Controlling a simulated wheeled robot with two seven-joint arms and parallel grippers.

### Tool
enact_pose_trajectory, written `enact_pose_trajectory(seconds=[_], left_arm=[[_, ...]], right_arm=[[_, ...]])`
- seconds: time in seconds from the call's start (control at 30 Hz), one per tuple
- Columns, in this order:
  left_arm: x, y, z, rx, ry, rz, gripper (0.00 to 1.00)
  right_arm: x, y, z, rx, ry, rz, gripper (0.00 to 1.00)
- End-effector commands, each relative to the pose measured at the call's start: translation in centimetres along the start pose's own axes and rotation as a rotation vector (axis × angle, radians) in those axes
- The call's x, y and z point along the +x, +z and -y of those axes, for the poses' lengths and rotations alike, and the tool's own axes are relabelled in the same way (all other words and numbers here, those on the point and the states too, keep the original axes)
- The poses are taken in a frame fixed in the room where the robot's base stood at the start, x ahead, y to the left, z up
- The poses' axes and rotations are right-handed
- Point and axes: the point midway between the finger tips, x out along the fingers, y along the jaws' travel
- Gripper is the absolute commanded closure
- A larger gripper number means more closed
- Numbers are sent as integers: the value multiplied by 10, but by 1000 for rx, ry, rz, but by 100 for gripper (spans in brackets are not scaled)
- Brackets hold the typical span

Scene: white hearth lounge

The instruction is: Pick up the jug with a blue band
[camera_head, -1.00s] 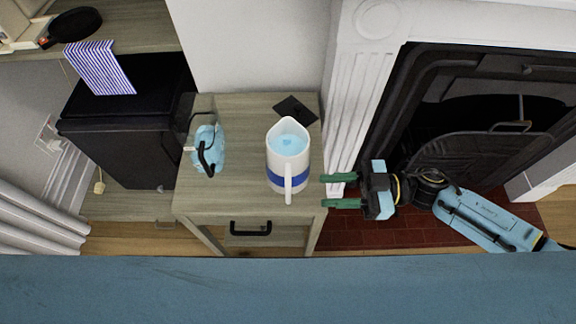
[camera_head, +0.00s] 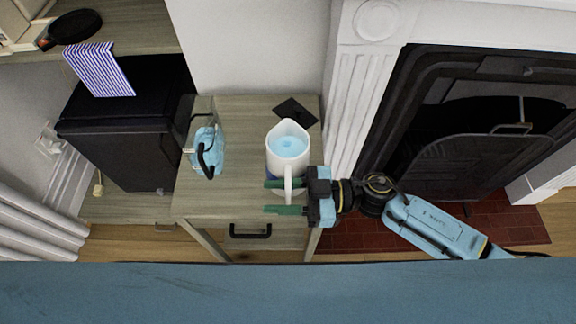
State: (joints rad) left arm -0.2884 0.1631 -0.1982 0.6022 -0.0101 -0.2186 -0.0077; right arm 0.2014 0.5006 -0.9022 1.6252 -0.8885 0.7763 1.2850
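The jug (camera_head: 287,150) is white with a blue band, mostly hidden now, and pale blue liquid inside. It stands upright on the small wooden cabinet (camera_head: 240,118). Its handle (camera_head: 289,182) faces the front. My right gripper (camera_head: 274,197) comes in from the right at the handle. Its two green fingers are apart, one on the far side and one nearer the front, and they overlap the lower jug and handle in the picture. I cannot tell whether they touch it. My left gripper is not in view.
A clear container with blue contents and a black handle (camera_head: 207,158) stands left of the jug. A dark flat square (camera_head: 295,111) lies behind it. A fireplace (camera_head: 470,130) fills the right side. A black box-shaped unit (camera_head: 120,130) stands left of the cabinet.

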Motion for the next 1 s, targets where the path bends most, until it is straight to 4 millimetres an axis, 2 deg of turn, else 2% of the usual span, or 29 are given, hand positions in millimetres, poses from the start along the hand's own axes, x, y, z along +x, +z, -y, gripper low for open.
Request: enact_pose_trajectory(seconds=[0.1,0.37,1.0], left_arm=[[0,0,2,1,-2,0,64],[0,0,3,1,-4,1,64],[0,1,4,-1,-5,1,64]], right_arm=[[0,0,0,0,0,0,66],[0,0,0,0,0,0,100],[-1,0,0,0,0,0,100]])
